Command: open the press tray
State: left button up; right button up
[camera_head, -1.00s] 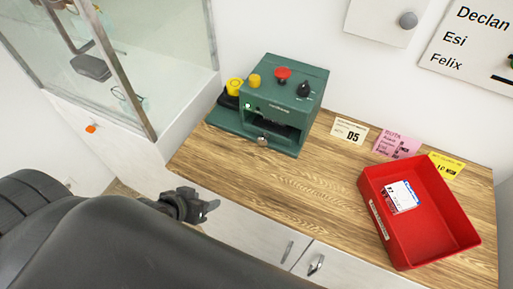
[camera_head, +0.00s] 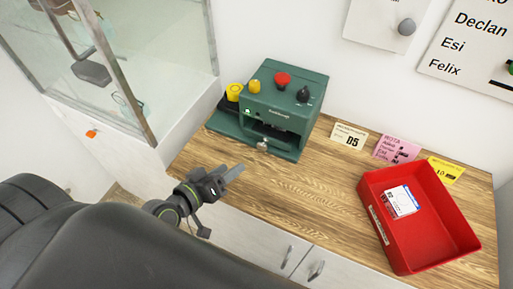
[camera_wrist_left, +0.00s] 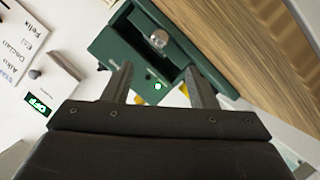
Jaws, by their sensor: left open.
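The green press (camera_head: 292,84) stands at the back left of the wooden counter, with a red button, a black knob and yellow buttons. A silver knob (camera_head: 262,144) sits low at its front opening, where the tray is; I cannot tell how far in the tray sits. My left gripper (camera_head: 232,173) is open and empty, in front of the press and to the lower left of the knob, apart from it. In the left wrist view the silver knob (camera_wrist_left: 158,39) shows beyond the gap between my two open fingers (camera_wrist_left: 160,70). My right gripper is not in view.
A red bin (camera_head: 376,222) with a white label inside stands at the right of the counter (camera_head: 290,190). Small cards (camera_head: 349,137) stand along the wall. A glass case (camera_head: 165,50) is at the left. The counter between press and bin is clear.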

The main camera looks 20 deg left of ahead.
aim_at(261, 148)
pick_arm(q)
jog(key=p+x, duration=0.1)
jog(key=x, duration=1.1)
jog(key=shift+c, duration=0.2)
grip_shut()
jog(key=shift+s, duration=0.2)
